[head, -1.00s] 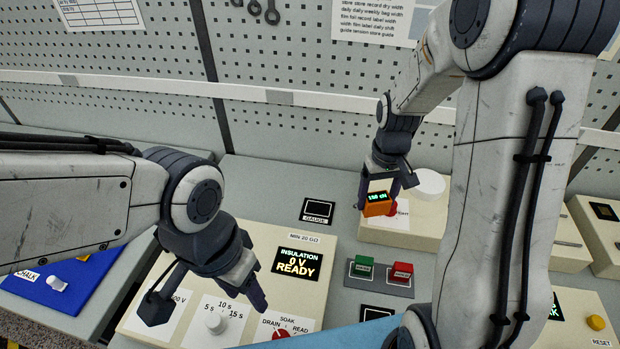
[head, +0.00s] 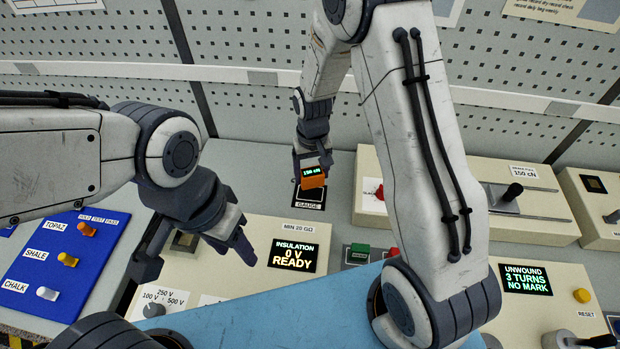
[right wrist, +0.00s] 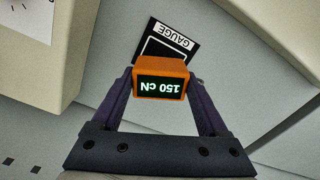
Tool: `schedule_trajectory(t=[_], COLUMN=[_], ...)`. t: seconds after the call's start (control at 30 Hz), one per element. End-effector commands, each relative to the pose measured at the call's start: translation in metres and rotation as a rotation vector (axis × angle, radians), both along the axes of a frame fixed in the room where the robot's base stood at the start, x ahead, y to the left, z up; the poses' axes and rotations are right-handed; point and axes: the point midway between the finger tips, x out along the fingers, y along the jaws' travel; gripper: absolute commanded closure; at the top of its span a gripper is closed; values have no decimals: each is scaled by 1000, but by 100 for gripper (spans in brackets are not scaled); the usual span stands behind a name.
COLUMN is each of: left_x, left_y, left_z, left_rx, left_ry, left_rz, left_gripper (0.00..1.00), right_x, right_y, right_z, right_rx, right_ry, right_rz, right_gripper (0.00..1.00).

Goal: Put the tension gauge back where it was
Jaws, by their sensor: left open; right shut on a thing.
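The tension gauge (head: 313,182) is a small orange block with a lit display. The display reads 150 cN, upside down in the right wrist view (right wrist: 161,87). My right gripper (right wrist: 162,77) is shut on it, one finger on each side. In the head view it is at the black-bordered GAUGE mark (head: 309,205) on the grey bench. In the right wrist view it overlaps the edge of that mark (right wrist: 168,47). I cannot tell whether it touches the bench. My left gripper (head: 197,260) is open and empty over the insulation tester.
The insulation tester (head: 325,235), reading 0 V READY, is in front of the mark. A cream machine (head: 525,225) with a 150 cN label stands to the right. Green (head: 360,249) and red buttons are close by. A blue board (head: 70,250) with pegs lies at left.

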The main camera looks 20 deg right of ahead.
Motion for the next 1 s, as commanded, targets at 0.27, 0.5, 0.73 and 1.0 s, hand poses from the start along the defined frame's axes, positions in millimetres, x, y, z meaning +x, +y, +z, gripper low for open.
schedule_trajectory(t=[0.27,0.5,0.73,1.0], left_x=[0,0,0,0], left_y=[0,0,0,0], left_z=[12,15,13,12], left_rx=[0,0,0,0], left_ry=[0,0,0,0], left_rz=[1,1,1,1], left_gripper=[50,50,50,50], right_x=[1,2,2,2], right_y=[4,4,4,4], right_z=[-26,-43,-45,-47], right_rx=[-1,0,0,0], right_ry=[5,-1,-1,0], right_rz=[-1,-1,-1,-1], right_gripper=[100,100,100,0])
